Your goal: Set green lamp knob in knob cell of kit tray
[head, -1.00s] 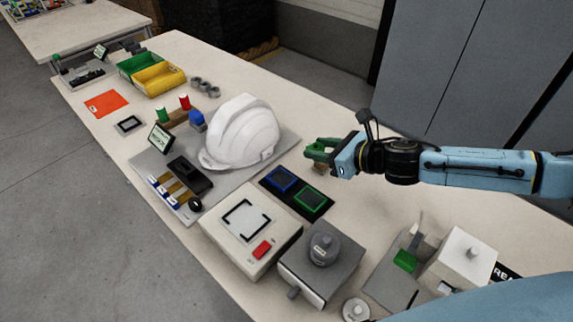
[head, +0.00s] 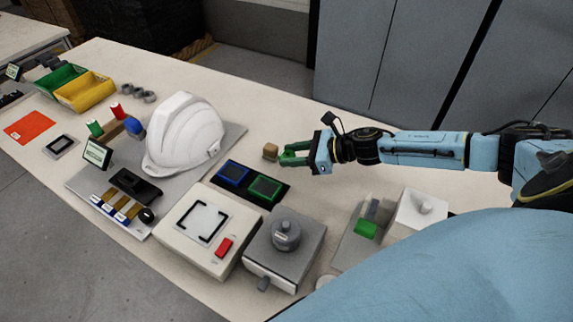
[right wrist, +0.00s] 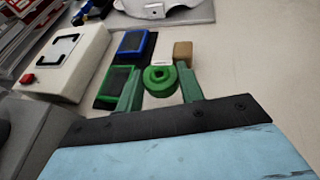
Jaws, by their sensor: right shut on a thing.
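My right gripper (head: 291,154) is shut on the green lamp knob (right wrist: 160,82). In the right wrist view the knob is a round green piece with a dark centre, between the two green fingers. In the head view the fingers hide most of it. The gripper is just above or at the table, right of a small wooden block (head: 270,152). A grey base (head: 232,138) carries the white helmet shell (head: 185,135) and several small parts; I cannot tell which spot is the knob cell. My left gripper is not in view.
A black board with a blue frame (head: 232,173) and a green frame (head: 265,188) lies left of the gripper. A white box with a red button (head: 224,247) and a grey box with a round knob (head: 286,234) stand in front. Yellow (head: 85,92) and green bins stand far left.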

